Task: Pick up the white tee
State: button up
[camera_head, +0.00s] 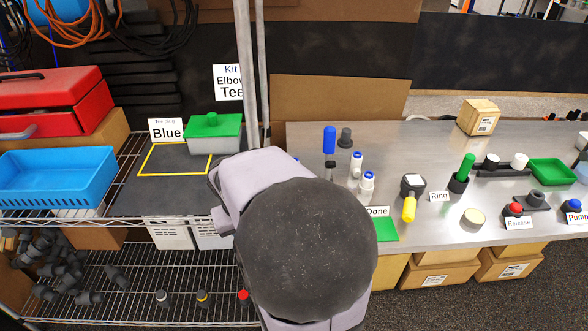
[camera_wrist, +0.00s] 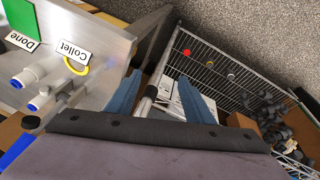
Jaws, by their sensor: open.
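On the lower wire shelf, three small dark fittings stand in a row. The one with a pale, whitish mark, which looks like the white tee (camera_head: 162,298), is at the left end in the head view. It also shows in the wrist view (camera_wrist: 231,76), small, beyond and to the right of my gripper (camera_wrist: 159,76). Its exact shape is too small to tell. My gripper's two blue fingers are spread apart with nothing held between them, well short of the fittings. In the head view my arm hides the gripper.
A yellow-marked fitting (camera_head: 203,299) and a red-marked fitting (camera_head: 243,296) stand beside it. Grey elbows (camera_head: 60,265) are heaped at the left of that shelf. White baskets (camera_head: 170,235) hang under the upper shelf. The steel bench (camera_head: 440,150) holds many small parts.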

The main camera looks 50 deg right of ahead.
jog(key=d+r+m+h+b, duration=0.1)
jog(key=d, duration=0.4)
jog(key=d+m+t+h, duration=0.1)
jog(key=d, duration=0.4)
jog(key=d+r+m+h+b, duration=0.1)
jog(key=d, duration=0.5)
jog(key=shift+w+r+m+t+h+b, duration=0.25)
jog(key=shift+r+m+t+h+b, duration=0.05)
jog(key=shift+m+t, duration=0.1)
jog(key=w+d+f+t+b, duration=0.1)
jog(key=b, duration=0.1)
jog(key=w+d+f+t+h+b, duration=0.1)
jog(key=t+b, duration=0.1)
jog(key=w+d+f+t+b, duration=0.1)
jog(key=d+t+b, duration=0.1)
jog(key=shift+w, duration=0.1)
jog(key=shift+w+d+f+n+t+b, duration=0.25)
jog(key=shift+t+b, duration=0.35)
jog(key=shift+b, duration=0.65)
jog(key=shift+w+n+t+b, duration=0.15)
jog(key=shift+n+t+b, duration=0.2)
jog(key=shift+t+b, duration=0.4)
jog(key=shift+r+n+t+h+b, duration=0.15)
jog(key=shift+n+t+h+b, duration=0.25)
jog(key=shift+b, duration=0.65)
jog(key=shift+r+n, duration=0.2)
jog(key=shift+n, duration=0.1)
jog(key=shift+w+d, duration=0.1)
jog(key=shift+w, duration=0.05)
